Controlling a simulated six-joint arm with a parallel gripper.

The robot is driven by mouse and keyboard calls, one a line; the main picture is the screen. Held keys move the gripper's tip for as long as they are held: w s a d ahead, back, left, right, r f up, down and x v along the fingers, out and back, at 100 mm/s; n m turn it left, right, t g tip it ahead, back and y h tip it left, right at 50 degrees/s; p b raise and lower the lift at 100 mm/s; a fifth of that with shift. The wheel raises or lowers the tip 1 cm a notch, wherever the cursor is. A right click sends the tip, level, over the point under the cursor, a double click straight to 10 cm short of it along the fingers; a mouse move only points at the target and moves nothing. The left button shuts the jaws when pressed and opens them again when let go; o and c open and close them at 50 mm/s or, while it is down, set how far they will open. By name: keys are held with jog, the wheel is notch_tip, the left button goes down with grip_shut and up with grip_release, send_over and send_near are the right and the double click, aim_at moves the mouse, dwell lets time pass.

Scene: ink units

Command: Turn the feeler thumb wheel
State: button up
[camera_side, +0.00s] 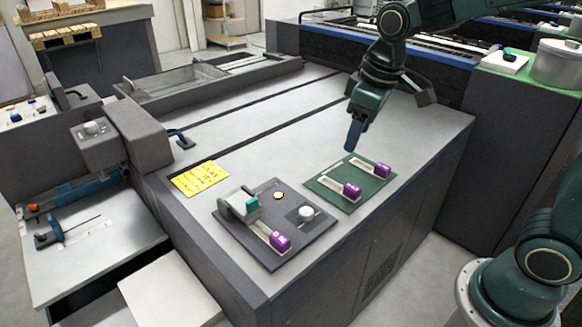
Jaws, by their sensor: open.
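A dark grey panel (262,252) lies on the near part of the machine's grey top. It carries a white round knob (306,212) on a dark square, a small pale round button (279,195), a grey block with a teal part (252,204), and a purple slider knob (279,241) on a pale strip. I cannot tell for certain which of these is the feeler thumb wheel. My gripper (355,137) is open, pointing down with a blue fingertip above the back of the green panel (330,187). It is apart from the dark panel, behind and to its right.
The green panel holds two purple slider knobs (351,191) (383,171) on pale strips. A yellow note (200,178) lies left of the dark panel. The grey top behind is mostly clear. A blue-handled lever (180,138) stands at the left edge.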

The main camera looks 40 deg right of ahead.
jog(key=w+a+f+n+g, duration=0.1)
jog(key=w+f, duration=0.5)
jog(key=n+g, duration=0.1)
jog(key=n, duration=0.1)
send_over(306, 211)
notch_tip(306, 211, down, 7)
jog(key=shift+r, duration=0.15)
notch_tip(306, 211, down, 14)
jog(key=shift+r, duration=0.1)
dwell(0.4)
jog(key=c, duration=1)
